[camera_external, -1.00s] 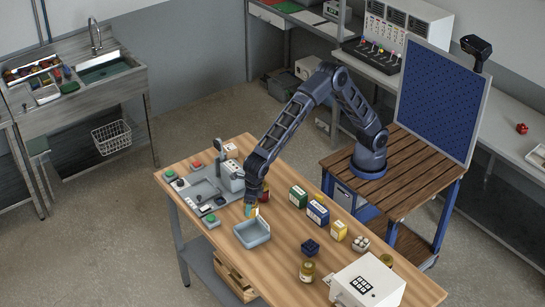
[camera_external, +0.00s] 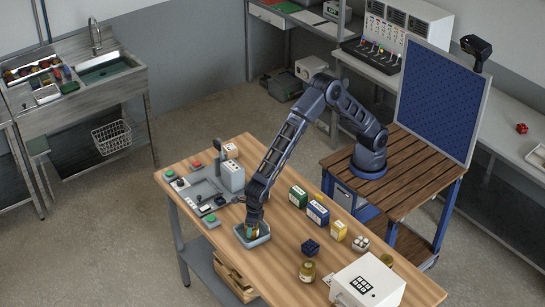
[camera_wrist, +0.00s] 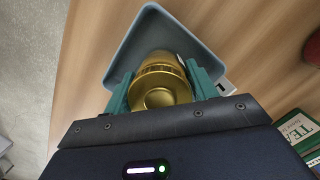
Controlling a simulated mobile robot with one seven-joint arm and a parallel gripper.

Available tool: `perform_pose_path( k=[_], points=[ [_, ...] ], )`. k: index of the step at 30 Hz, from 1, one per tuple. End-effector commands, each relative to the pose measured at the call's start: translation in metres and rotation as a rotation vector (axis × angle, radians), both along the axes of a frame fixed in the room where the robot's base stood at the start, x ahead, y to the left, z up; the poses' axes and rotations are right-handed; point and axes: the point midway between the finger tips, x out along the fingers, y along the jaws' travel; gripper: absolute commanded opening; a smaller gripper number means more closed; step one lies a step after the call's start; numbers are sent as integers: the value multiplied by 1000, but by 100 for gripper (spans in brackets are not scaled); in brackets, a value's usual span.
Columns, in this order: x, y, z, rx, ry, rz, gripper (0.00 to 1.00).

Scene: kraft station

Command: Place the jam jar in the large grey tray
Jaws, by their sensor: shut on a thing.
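The jam jar, with a gold lid, shows in the wrist view (camera_wrist: 162,82) between the green fingers of my gripper (camera_wrist: 163,92). In the external view my gripper (camera_external: 252,231) points down over the grey tray (camera_external: 261,241), shut on the jar, which is mostly hidden. In the wrist view the tray (camera_wrist: 122,52) lies behind and around the jar, with its rim on both sides. Whether the jar touches the tray floor cannot be told.
A green tea box (camera_external: 298,196), a blue box (camera_external: 317,212) and a yellow box (camera_external: 339,230) stand to the right. A dark blue crate-like block (camera_external: 310,247) and another gold-lidded jar (camera_external: 307,271) stand nearer the white machine (camera_external: 368,284). A grey control station (camera_external: 205,190) lies left.

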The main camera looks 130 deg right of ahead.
Motion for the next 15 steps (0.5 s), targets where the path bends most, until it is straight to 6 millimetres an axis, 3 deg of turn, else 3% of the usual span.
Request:
perform_pose_path(
  k=[10, 11, 13, 15],
  points=[
    [0, 0, -2, 0, -1, 0, 23],
    [0, 0, -2, -1, -1, 0, 61],
    [0, 0, -2, 0, -1, 0, 75],
    [0, 0, -2, 0, -1, 0, 79]
  ],
)
